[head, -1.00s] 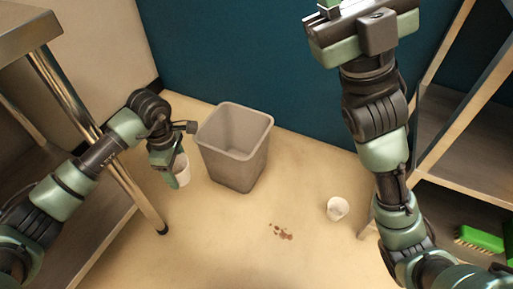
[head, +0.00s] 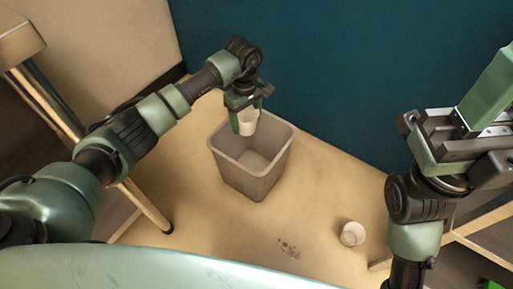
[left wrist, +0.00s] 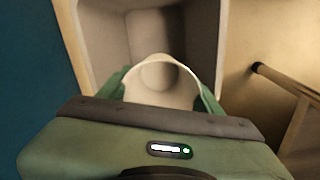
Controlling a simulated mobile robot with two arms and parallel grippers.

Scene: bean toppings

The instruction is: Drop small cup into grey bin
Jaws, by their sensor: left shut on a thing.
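A small white cup (head: 249,121) is held in my left gripper (head: 246,113). The gripper is shut on it above the back part of the grey bin (head: 250,180). In the left wrist view the white cup (left wrist: 160,88) sits between the green fingers, with its open mouth in sight. The grey bin (left wrist: 90,45) shows behind and below it. The bin stands upright on the floor and its visible inside looks empty. My right gripper (head: 465,135) is at the right edge, far from the bin, and its jaw opening is unclear.
Another white cup (head: 352,233) lies on the floor right of the bin. Brown spots (head: 289,248) mark the floor in front. A metal table leg (head: 148,208) stands left of the bin. A blue wall (head: 320,70) rises behind, and a shelf frame (head: 480,215) stands at right.

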